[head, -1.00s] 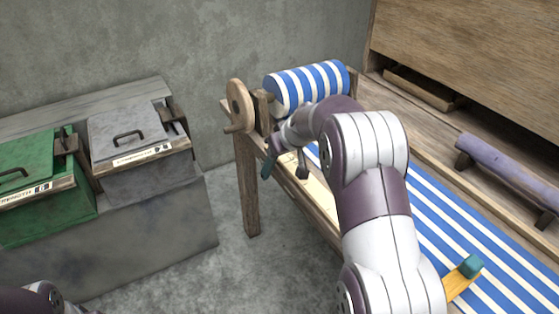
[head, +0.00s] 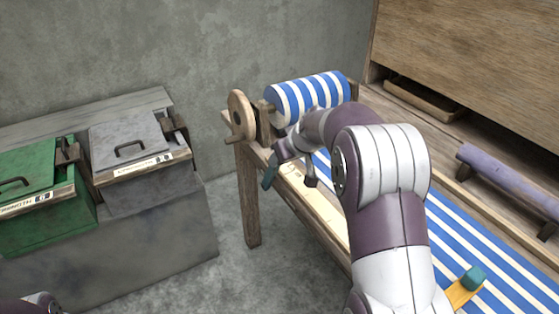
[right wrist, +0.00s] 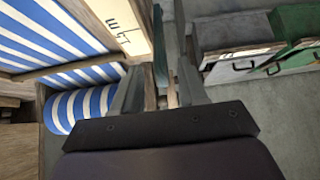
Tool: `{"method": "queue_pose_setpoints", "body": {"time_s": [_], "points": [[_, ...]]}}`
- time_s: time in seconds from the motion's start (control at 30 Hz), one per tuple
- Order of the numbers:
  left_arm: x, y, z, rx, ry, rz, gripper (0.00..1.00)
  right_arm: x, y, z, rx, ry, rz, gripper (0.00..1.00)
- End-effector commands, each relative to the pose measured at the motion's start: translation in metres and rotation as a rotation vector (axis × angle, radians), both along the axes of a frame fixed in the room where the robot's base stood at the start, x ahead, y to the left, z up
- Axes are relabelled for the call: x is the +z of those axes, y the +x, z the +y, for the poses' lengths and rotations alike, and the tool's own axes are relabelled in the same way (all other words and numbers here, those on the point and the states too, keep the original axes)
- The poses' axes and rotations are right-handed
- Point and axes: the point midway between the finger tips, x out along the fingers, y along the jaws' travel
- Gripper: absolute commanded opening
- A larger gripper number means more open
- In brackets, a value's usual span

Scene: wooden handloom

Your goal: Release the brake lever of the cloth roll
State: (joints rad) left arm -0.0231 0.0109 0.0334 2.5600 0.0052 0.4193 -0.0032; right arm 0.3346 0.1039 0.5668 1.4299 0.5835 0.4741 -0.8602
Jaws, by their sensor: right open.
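The cloth roll (head: 308,97) is wound with blue and white striped cloth at the loom's far end, beside a round wooden wheel (head: 241,115). It also shows at the left of the right wrist view (right wrist: 85,105). My right gripper (right wrist: 158,68) is open near the loom's corner post, below the wheel. A narrow dark grey-teal bar (right wrist: 159,45), apparently the brake lever, shows between its fingers, with wood behind; I cannot tell whether the fingers touch it. In the head view a dark teal piece (head: 269,178) hangs there; lever or finger is unclear. My left gripper is out of view.
A green bin (head: 40,185) and a grey bin (head: 135,150) stand on a grey ledge at left. A yellow lever with a teal tip (head: 472,278) sits at lower right. A purple-topped bar (head: 510,180) lies right. The floor between ledge and loom is clear.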

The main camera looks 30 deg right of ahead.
Motion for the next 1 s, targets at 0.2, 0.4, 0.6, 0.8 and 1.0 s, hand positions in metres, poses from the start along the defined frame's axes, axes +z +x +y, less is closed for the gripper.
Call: {"method": "queue_pose_setpoints", "body": {"time_s": [0.2, 0.4, 0.6, 0.8, 1.0], "points": [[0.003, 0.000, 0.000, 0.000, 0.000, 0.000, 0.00, 0.047, -0.036, -0.004, -0.002, -0.001, -0.003, 0.43], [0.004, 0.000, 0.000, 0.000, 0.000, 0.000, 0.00, 0.066, -0.053, -0.004, -0.001, 0.001, -0.001, 0.43], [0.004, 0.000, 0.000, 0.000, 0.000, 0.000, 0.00, 0.068, -0.055, -0.004, -0.001, 0.001, 0.000, 0.43], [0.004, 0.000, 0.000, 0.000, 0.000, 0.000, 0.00, 0.067, -0.055, -0.004, -0.001, 0.001, 0.000, 0.43], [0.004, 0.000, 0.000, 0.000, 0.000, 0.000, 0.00, 0.068, -0.054, -0.006, -0.053, 0.034, 0.001, 0.43]]}}
